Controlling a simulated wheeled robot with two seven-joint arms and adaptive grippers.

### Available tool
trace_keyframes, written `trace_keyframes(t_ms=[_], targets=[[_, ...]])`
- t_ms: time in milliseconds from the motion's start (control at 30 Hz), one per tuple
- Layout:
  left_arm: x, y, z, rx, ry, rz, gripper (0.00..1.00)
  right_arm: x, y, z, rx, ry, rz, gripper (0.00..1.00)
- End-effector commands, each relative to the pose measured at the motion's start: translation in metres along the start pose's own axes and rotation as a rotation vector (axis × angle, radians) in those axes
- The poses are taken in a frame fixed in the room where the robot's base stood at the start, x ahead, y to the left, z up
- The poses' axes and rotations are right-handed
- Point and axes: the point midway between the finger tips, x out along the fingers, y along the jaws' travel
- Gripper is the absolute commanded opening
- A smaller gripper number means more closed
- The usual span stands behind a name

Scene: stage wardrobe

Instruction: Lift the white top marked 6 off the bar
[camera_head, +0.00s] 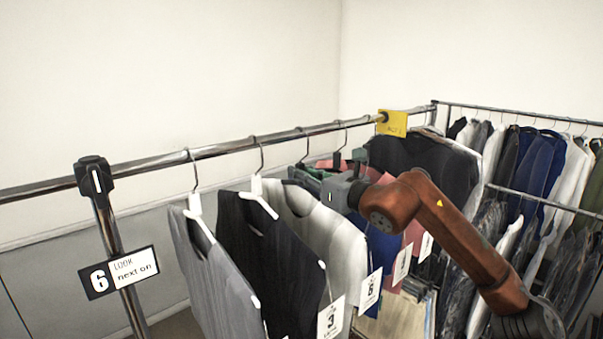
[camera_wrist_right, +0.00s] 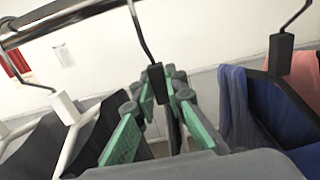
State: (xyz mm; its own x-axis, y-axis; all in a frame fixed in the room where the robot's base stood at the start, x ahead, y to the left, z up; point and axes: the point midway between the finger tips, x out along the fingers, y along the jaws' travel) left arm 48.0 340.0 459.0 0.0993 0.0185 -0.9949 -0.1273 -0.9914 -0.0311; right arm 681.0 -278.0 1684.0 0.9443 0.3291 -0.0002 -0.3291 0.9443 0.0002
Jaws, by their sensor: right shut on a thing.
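The white top (camera_head: 338,237) hangs third from the left on the near bar (camera_head: 225,147), and its white tag (camera_head: 369,292) seems to read 6. My right gripper (camera_head: 318,178) is at the top's neckline, partly hidden by its own arm. In the right wrist view its green fingers (camera_wrist_right: 155,108) are shut around the dark neck (camera_wrist_right: 157,82) of the top's hanger. The hanger's wire hook (camera_wrist_right: 141,35) runs up to the bar and still appears to be on it. The top's pale grey shoulder cloth (camera_wrist_right: 215,166) shows at the bottom of that view. My left gripper is out of view.
A black top (camera_head: 262,250) marked 3 and a grey top (camera_head: 212,275) hang to the left. A blue garment (camera_head: 383,245) hangs close on the right. A sign (camera_head: 118,272) reads "6 LOOK next on". A second full rack (camera_head: 540,165) stands at right.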

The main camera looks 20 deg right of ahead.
Motion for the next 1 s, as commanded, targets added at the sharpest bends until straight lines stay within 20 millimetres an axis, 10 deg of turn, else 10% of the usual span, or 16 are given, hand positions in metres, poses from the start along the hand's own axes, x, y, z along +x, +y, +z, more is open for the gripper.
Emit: trace_keyframes(t_ms=[1000], targets=[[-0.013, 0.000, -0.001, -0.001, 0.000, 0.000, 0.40, 0.000, 0.000, 0.027, 0.000, -0.002, 0.001, 0.00]])
